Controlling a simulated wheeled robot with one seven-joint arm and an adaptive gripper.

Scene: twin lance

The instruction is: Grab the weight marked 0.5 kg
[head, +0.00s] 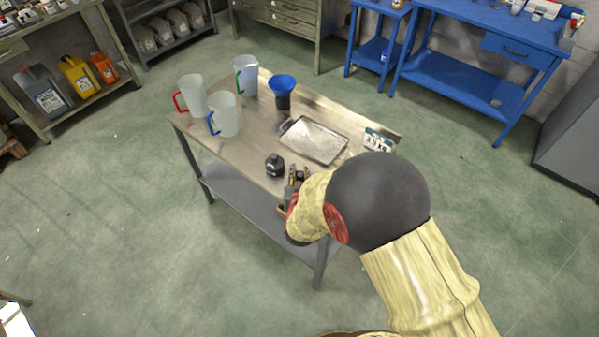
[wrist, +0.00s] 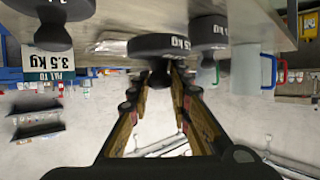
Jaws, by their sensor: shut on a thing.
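My gripper (head: 297,176) is at the table's near edge in the head view, partly hidden by my arm. In the wrist view its fingers (wrist: 158,80) are closed around the narrow neck of a dark weight (wrist: 158,46). The label on this weight ends in "5 KG"; I cannot read its first figure for certain. A second dark weight (wrist: 208,32) stands beside it, also labelled "5 KG" at its end, and shows in the head view (head: 275,165) just left of the gripper. A third dark weight (wrist: 52,22) is at the left of the wrist view.
The metal table (head: 245,142) holds a silver tray (head: 314,140), three jugs with coloured handles, including a blue-handled one (head: 224,115), and a blue funnel (head: 283,86). A sign reading 3.5 KG (wrist: 48,62) also shows in the head view (head: 378,140). Floor is open around the table.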

